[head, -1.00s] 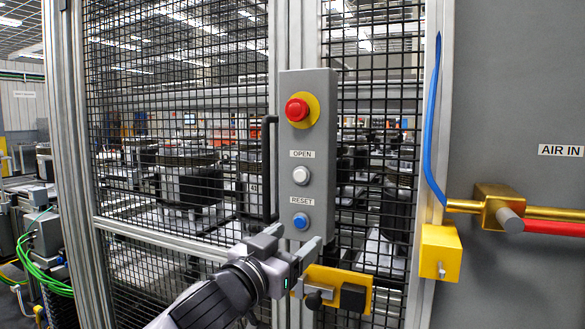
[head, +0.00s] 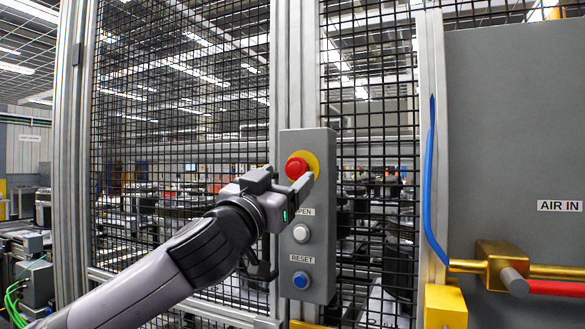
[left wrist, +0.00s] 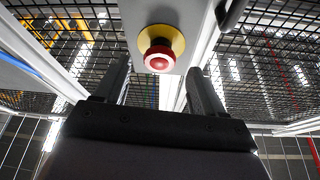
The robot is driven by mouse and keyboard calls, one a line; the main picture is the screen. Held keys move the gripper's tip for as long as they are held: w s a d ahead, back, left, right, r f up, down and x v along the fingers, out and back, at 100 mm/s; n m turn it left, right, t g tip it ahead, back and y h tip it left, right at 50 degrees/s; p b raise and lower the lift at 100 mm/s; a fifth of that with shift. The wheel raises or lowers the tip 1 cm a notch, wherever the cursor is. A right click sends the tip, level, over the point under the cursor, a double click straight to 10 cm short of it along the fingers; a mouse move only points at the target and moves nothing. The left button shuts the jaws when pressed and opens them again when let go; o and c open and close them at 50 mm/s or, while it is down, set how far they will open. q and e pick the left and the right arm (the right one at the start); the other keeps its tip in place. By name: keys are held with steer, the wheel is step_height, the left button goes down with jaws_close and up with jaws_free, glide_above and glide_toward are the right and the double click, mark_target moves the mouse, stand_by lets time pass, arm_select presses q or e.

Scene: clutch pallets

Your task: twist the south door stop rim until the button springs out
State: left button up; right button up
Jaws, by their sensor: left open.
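The red stop button (head: 296,168) sits on a yellow round plate (head: 314,160) at the top of a grey control box (head: 318,225). In the left wrist view the red button (left wrist: 158,60) is beyond and between my two fingers, with its yellow plate (left wrist: 174,36) behind it. My left gripper (head: 288,181) is open and close to the button, just below it in the head view. The fingers appear on either side of the button's line, and I see no clear contact. The far finger covers part of the yellow plate. My right gripper does not show.
Below are a white OPEN button (head: 301,234) and a blue RESET button (head: 301,280). Black mesh fence (head: 160,130) and metal posts surround the box. At right are a blue hose (head: 432,200), a brass valve (head: 497,262) and a yellow block (head: 445,304).

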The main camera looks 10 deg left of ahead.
mark_target(294, 170)
arm_select(q)
steer(key=shift+p+x, duration=0.5)
steer(key=shift+x, duration=1.3)
steer(key=c, duration=1.1)
